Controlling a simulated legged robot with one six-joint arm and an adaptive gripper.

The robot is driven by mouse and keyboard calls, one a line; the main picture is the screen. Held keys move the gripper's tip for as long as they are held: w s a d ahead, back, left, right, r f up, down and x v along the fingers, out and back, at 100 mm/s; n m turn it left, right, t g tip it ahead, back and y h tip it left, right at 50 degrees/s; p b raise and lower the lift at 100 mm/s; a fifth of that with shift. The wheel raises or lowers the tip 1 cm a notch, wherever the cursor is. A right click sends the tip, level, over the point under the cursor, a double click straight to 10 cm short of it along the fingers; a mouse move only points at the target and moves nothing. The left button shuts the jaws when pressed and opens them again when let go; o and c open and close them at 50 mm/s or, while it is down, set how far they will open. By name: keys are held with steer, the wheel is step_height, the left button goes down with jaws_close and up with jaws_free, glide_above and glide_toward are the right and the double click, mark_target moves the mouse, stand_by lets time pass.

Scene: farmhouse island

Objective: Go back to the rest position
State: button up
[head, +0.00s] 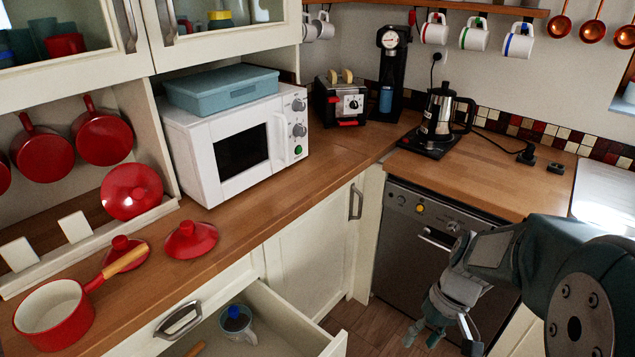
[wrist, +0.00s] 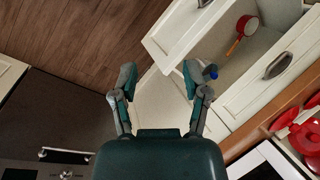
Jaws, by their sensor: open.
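My gripper (head: 441,336) hangs at the lower right of the head view, in front of the dishwasher. In the wrist view my gripper (wrist: 157,80) has its two fingers spread apart with nothing between them. An open drawer (head: 290,318) is at the bottom of the head view, apart from the gripper. In it stands a mug with something blue on top (head: 236,322). The drawer also shows in the wrist view (wrist: 262,62) with a small red pan (wrist: 243,30) inside.
The dishwasher (head: 415,255) stands close behind my gripper. The wooden counter (head: 240,215) carries a white microwave (head: 240,145), a toaster (head: 340,102), a moka pot (head: 441,115), red lids (head: 190,240) and a red saucepan (head: 55,318). The wooden floor (wrist: 70,35) is clear.

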steer(key=s+a+r+t+h, duration=0.2)
steer(key=s+r+t, duration=0.1)
steer(key=r, duration=0.4)
steer(key=s+a+r+m+t+h, duration=0.1)
steer(key=s+a+r+t, duration=0.1)
steer(key=s+r+t, duration=0.2)
step_height(320, 180, up, 3)
steer(key=shift+s+r+m+t+h, duration=0.2)
steer(key=shift+s+m+t+h, duration=0.15)
steer(key=shift+s, duration=0.25)
steer(key=shift+a, duration=0.2)
